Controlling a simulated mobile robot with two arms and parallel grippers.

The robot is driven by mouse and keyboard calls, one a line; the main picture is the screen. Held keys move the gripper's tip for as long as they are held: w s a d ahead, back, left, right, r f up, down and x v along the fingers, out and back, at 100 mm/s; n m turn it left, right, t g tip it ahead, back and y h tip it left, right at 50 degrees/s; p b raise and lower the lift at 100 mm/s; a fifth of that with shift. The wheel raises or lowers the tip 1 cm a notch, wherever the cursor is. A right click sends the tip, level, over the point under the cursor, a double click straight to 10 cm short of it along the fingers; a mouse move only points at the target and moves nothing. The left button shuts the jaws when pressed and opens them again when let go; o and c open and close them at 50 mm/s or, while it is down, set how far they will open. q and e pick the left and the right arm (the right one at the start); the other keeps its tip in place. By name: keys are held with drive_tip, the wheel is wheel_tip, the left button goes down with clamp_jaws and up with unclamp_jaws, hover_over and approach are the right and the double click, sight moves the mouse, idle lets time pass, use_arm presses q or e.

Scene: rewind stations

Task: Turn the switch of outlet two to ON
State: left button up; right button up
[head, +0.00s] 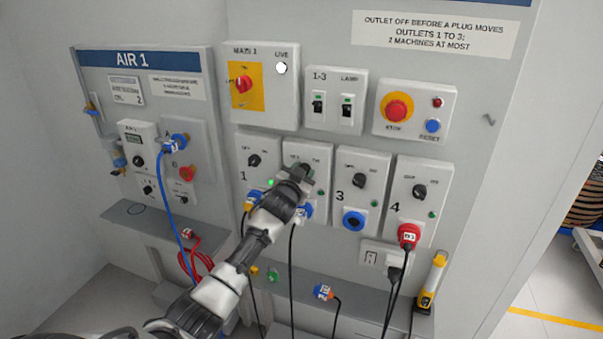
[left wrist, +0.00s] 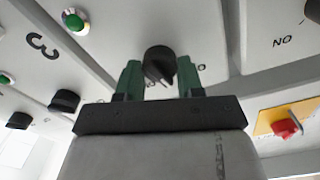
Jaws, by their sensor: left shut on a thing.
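The outlet two panel (head: 320,160) is the second in the row of outlet panels, and my left gripper (head: 302,176) covers much of its front. In the left wrist view, the black switch knob (left wrist: 160,62) sits between the green fingers of my left gripper (left wrist: 159,80), which are shut on it. A pale mark shows on the knob, but I cannot tell its setting for sure. A green lamp (left wrist: 75,21) shows on the same panel. A blue plug (head: 305,210) is at the panel's socket, partly behind my gripper. My right gripper is not in view.
Outlet one's knob (head: 254,160) is to the left, with a bright green lamp (head: 270,182). Outlet three's knob (head: 360,180) and outlet four's knob (head: 419,191) are to the right. A red plug (head: 408,235) is in outlet four. Black cables hang below.

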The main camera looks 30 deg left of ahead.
use_arm(q)
drive_tip(key=m, duration=1.1)
drive_tip(key=shift+d+f, duration=0.1)
drive_tip(key=shift+f, duration=0.05)
drive_tip(key=shift+m, duration=0.4)
drive_tip(key=o, duration=0.9)
drive_tip(key=shift+b+v, duration=0.6)
drive_tip(key=shift+v, duration=4.8)
